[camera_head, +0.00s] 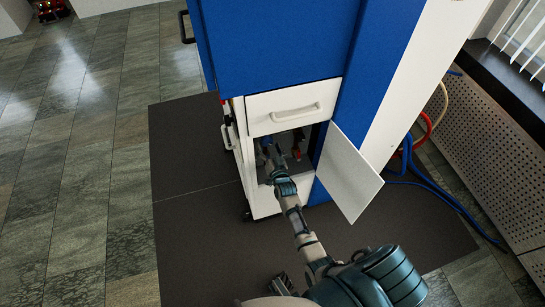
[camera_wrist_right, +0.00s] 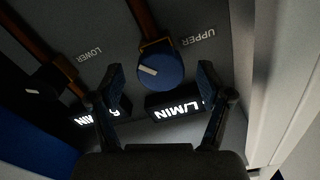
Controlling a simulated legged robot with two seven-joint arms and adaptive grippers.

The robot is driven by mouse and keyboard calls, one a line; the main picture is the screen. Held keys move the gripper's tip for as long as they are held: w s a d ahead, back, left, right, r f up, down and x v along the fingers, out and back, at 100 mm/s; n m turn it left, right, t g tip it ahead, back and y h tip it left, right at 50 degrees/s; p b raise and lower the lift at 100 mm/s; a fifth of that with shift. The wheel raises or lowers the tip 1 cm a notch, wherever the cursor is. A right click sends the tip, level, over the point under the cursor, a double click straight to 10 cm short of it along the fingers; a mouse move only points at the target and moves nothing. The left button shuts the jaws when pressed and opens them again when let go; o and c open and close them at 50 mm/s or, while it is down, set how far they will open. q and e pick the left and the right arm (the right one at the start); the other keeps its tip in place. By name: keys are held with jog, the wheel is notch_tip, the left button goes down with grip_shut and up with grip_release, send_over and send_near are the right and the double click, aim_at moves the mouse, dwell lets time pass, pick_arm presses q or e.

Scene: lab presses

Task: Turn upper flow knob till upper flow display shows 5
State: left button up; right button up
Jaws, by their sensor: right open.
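The upper flow knob (camera_wrist_right: 160,67) is a round blue knob with a white pointer mark, beside the "UPPER" label in the right wrist view. The upper flow display (camera_wrist_right: 175,108) glows with "L/MIN" upside down; its number is hidden or cut off by a finger. My right gripper (camera_wrist_right: 161,78) is open, its fingers on either side of the knob; I cannot tell whether they touch it. In the head view, my right gripper (camera_head: 268,151) reaches inside the cabinet opening. A dark part at the bottom edge looks like my left gripper (camera_head: 283,284); its jaw state is unclear.
The lower flow display (camera_wrist_right: 103,112) is partly covered by a finger, near the "LOWER" label. The open white cabinet door (camera_head: 348,175) stands right of my arm. A white drawer (camera_head: 292,107) closes off the top of the opening. Hoses (camera_head: 440,195) lie far right.

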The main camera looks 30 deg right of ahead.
jog(key=v, duration=1)
jog(key=shift+s, duration=0.2)
jog(key=shift+f, duration=0.1)
jog(key=s+a+f+n+g+y+p, duration=0.1)
jog(key=s+a+f+n+g+y, duration=0.2)
jog(key=s+f, duration=0.5)
jog(key=s+a+f+n+g+y+p, duration=0.25)
jog(key=s+a+f+g, duration=0.25)
jog(key=f, duration=0.6)
pick_arm(q)
jog(key=s+f+p, duration=0.1)
jog(key=s+f, duration=0.3)
jog(key=f, duration=0.7)
jog(key=shift+s+a+f, duration=0.25)
pick_arm(e)
jog(key=s+a+f+n+g, duration=0.1)
jog(key=s+f+g, duration=0.3)
jog(key=s, duration=0.7)
jog(key=s+f+n+g, duration=0.2)
jog(key=s+f, duration=0.3)
jog(key=s, duration=0.6)
jog(key=shift+a+f+g+h, duration=0.35)
jog(key=shift+a+g+h, duration=0.1)
jog(key=shift+g, duration=0.45)
jog(key=shift+w+n, duration=0.1)
jog(key=shift+n, duration=0.15)
